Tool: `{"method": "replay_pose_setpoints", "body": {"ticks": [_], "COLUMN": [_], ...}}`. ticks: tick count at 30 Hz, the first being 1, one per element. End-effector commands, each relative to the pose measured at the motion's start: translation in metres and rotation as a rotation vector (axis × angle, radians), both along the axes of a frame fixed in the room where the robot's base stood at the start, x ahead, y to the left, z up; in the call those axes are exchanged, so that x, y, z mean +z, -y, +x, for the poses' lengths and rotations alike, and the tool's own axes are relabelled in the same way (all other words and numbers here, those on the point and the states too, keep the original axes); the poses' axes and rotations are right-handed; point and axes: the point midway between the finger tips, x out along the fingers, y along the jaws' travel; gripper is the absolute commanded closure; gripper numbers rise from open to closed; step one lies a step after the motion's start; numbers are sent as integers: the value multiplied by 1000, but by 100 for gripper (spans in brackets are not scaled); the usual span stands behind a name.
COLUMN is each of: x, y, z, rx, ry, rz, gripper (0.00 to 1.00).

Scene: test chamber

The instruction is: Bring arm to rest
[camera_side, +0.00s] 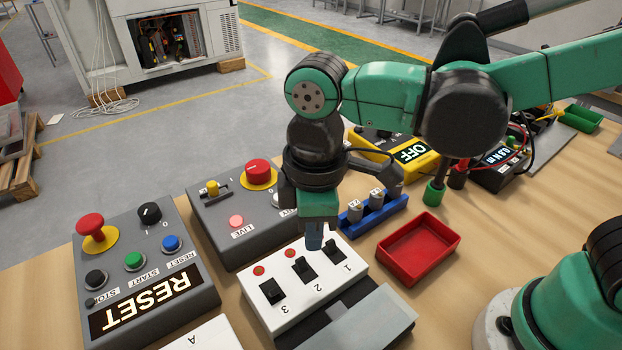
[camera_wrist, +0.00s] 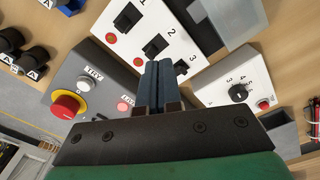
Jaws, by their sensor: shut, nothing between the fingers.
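My gripper (camera_side: 314,238) points down over the white switch box (camera_side: 262,314) with three black rocker switches marked 1, 2 and 3. Its dark blue fingers are together with nothing between them. In the side view they are near switch 1 (camera_side: 330,249) and partly hide the back of the box; whether they touch it I cannot tell. In the wrist view the closed fingers (camera_wrist: 159,70) lie in front of the switch box (camera_wrist: 180,20), near switch 3 (camera_wrist: 186,67). My green arm reaches in from the right.
A grey RESET box (camera_side: 200,290) stands at the left, and a grey box with a red button (camera_side: 258,172) behind. A blue rack (camera_side: 372,212), an empty red tray (camera_side: 418,248) and a yellow OFF meter (camera_side: 412,152) lie to the right. Bare table shows right of the tray.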

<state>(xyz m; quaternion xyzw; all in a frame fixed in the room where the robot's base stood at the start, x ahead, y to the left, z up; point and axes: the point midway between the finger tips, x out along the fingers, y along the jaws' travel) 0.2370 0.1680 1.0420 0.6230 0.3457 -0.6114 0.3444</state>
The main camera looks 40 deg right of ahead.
Motion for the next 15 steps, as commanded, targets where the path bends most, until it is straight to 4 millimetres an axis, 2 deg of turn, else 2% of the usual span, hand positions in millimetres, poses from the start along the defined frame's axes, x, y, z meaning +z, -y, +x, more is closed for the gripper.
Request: {"method": "replay_pose_setpoints", "body": {"ticks": [5, 9, 12, 15], "x": [10, 18, 21, 22], "y": [45, 97, 128, 150], "z": [14, 22, 23, 21], "rx": [-256, -558, -745, -880], "ry": [121, 281, 389, 474], "rz": [82, 177, 235, 277], "gripper": [100, 100, 100, 100]}}
